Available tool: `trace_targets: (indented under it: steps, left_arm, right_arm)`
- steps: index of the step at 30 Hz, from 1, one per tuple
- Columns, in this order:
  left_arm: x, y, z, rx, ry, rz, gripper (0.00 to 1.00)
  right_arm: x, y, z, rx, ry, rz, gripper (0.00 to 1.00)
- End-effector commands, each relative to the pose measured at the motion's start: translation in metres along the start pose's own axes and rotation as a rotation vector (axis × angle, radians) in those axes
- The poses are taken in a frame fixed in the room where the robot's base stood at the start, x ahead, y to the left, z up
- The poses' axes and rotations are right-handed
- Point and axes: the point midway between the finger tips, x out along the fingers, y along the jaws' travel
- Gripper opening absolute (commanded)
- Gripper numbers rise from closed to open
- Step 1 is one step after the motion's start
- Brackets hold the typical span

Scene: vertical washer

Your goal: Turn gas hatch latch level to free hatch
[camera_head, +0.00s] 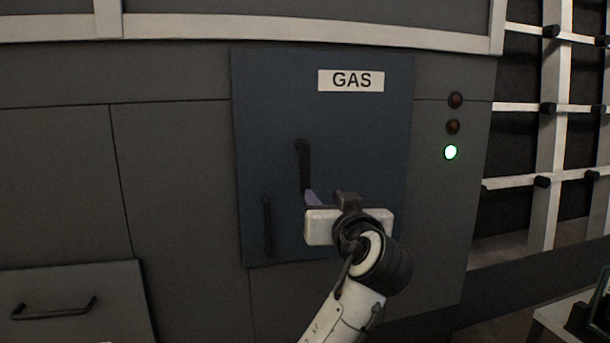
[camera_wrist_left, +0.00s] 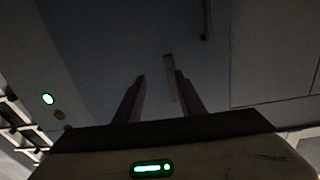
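The gas hatch (camera_head: 270,110) is a dark blue-grey panel with a white GAS label (camera_head: 351,80), and it looks shut. Its dark latch lever (camera_head: 304,168) stands upright near the middle of the hatch. My left gripper (camera_head: 327,200) is in front of the hatch, at the lever's lower end and just right of it. In the left wrist view, its two fingers (camera_wrist_left: 162,98) are apart. A pale narrow bar (camera_wrist_left: 173,78), likely part of the latch, shows between them, close to the right finger. Contact cannot be told. My right gripper is not in view.
A dark vertical handle (camera_head: 267,226) is at the hatch's lower left. A green light (camera_head: 450,152) glows below two dark reddish lights right of the hatch. A drawer with a handle (camera_head: 54,308) is at lower left, and a white-barred rack (camera_head: 548,130) at right.

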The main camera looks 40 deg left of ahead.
Motion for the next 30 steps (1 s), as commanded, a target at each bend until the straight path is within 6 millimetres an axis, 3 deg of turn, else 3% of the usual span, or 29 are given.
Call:
trace_targets:
  steps: [1, 6, 21, 30]
  left_arm:
    - [-0.002, -0.006, -0.019, -0.033, 0.016, -0.028, 0.36]
    - [0.002, -0.018, -0.04, -0.073, 0.034, -0.072, 0.36]
    - [0.084, -0.024, -0.042, -0.071, 0.032, -0.071, 0.36]
    - [0.099, -0.024, -0.04, -0.073, 0.031, -0.068, 0.36]
  right_arm:
    - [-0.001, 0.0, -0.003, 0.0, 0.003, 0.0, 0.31]
    - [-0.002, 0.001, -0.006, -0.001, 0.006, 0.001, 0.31]
    - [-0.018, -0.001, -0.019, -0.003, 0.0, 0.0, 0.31]
    - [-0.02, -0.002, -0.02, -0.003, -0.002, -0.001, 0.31]
